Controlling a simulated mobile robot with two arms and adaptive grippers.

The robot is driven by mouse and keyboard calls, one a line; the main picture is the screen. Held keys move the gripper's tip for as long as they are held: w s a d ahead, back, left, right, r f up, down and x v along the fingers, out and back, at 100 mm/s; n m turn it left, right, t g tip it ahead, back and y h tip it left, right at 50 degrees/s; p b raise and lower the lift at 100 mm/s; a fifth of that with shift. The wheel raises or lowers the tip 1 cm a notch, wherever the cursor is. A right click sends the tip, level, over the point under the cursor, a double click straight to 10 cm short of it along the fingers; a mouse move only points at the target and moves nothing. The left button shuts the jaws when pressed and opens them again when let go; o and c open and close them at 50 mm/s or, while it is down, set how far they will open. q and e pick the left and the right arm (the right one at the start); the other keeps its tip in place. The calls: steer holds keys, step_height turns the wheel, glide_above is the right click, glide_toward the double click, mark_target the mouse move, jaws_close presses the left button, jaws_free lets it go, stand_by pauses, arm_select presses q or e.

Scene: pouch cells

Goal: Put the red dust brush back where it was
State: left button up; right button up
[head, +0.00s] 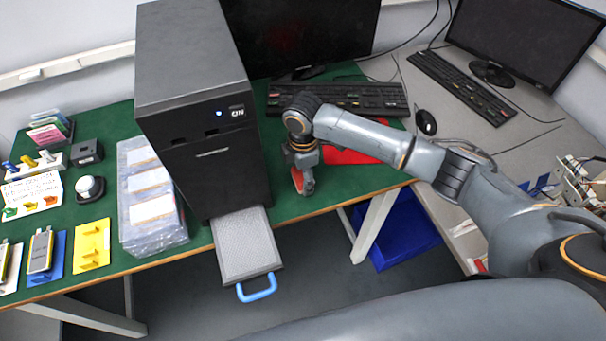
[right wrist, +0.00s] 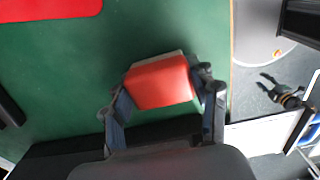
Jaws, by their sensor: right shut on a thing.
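My right gripper (head: 303,172) is low over the green table, right of the computer tower. It is shut on the red dust brush (head: 307,184). In the right wrist view, the brush's red block (right wrist: 160,82) sits between the two fingers, with a pale strip along its far edge. I cannot tell if the brush touches the table. A red mat (head: 349,155) lies to the right, partly hidden by my arm; its corner shows in the right wrist view (right wrist: 45,8). What looks like my left gripper (right wrist: 265,82) hangs beyond the table edge, fingers apart.
The black tower (head: 210,150) stands close left, with a grey tray (head: 245,245) with a blue handle jutting past the table edge. A keyboard (head: 345,98) lies behind. Pouches, cells and coloured holders fill the left side. A blue bin (head: 402,235) is below.

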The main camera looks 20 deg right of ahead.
steer(key=shift+f, duration=0.1)
steer(key=o, duration=1.1)
step_height(320, 180, up, 12)
steer(key=shift+r+b, duration=0.15)
steer(key=shift+b, duration=0.45)
